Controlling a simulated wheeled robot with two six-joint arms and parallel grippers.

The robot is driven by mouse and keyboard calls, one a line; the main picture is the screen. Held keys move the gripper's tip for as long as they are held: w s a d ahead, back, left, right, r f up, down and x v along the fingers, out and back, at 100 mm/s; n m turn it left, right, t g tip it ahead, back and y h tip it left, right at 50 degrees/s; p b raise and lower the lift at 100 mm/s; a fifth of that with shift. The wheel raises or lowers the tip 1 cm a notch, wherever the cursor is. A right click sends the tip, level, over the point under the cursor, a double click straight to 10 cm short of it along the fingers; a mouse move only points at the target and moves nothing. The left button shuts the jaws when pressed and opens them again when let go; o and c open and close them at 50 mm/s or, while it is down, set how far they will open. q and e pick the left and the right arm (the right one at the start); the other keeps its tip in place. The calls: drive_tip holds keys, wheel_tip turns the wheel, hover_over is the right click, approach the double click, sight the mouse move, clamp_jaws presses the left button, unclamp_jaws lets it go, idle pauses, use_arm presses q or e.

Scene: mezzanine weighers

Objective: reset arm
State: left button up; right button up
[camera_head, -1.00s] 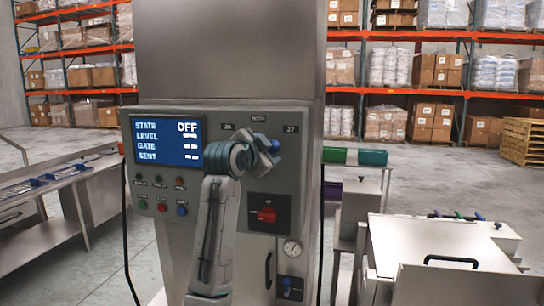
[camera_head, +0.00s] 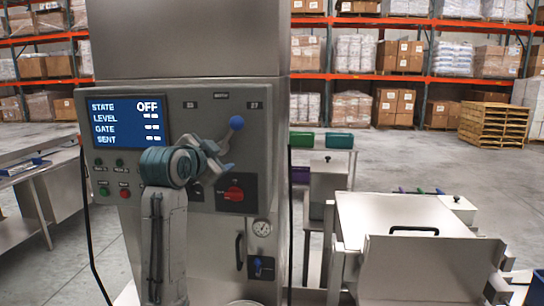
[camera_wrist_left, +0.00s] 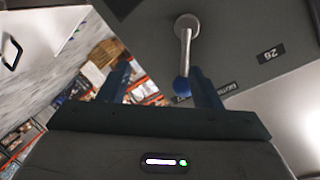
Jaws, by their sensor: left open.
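My left gripper (camera_head: 222,157) is open in front of the machine's grey control panel (camera_head: 105,165). A lever with a blue ball knob (camera_head: 236,122) stands just above and right of its fingers. In the left wrist view the silver lever and its blue ball (camera_wrist_left: 181,86) show beyond and between the two open fingers of my left gripper (camera_wrist_left: 158,68), nearer the right finger. Nothing appears held. My left arm hides part of the panel. My right gripper is not in view.
The panel's screen (camera_head: 127,120) reads STATE OFF. A red rotary switch (camera_head: 235,193), a gauge (camera_head: 262,228) and small buttons are on the machine. A metal bench (camera_head: 38,160) stands left, a lidded metal bin (camera_head: 405,215) right. Open floor and pallet racks lie behind.

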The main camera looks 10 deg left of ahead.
use_arm(q)
drive_tip(key=s+a+f+n+g+y, duration=0.15)
drive_tip(key=s+f, duration=0.35)
drive_tip(key=f, duration=0.7)
drive_tip(key=s+a+f+n+g, duration=0.2)
drive_tip(key=s+f, duration=0.3)
drive_tip(key=f, duration=0.6)
drive_tip(key=s+a+f+n+g+y, duration=0.15)
drive_tip(key=s+f, duration=0.35)
drive_tip(key=f, duration=0.7)
drive_tip(key=s+a+f+n+g, duration=0.15)
drive_tip(key=s+f, duration=0.35)
drive_tip(key=s, duration=0.6)
drive_tip(key=s+f+n+g, duration=0.1)
drive_tip(key=s+f+g, duration=0.3)
drive_tip(key=s, duration=0.6)
drive_tip(key=s+a+f+n+g, duration=0.1)
drive_tip(key=s+f+n, duration=0.1)
drive_tip(key=s+f, duration=0.65)
wheel_tip(320, 180, down, 30)
drive_tip(key=s+a+g+b, duration=0.1)
drive_tip(key=a+g+b, duration=0.1)
drive_tip(key=a+b, duration=0.1)
drive_tip(key=s+f+b, duration=0.3)
drive_tip(key=s+f, duration=1.6)
drive_tip(key=f, duration=0.4)
drive_tip(key=shift+s+a+g+y, duration=0.25)
drive_tip(key=shift+a+g+y, duration=0.1)
drive_tip(key=shift+a, duration=0.1)
drive_tip(key=shift+n, duration=0.25)
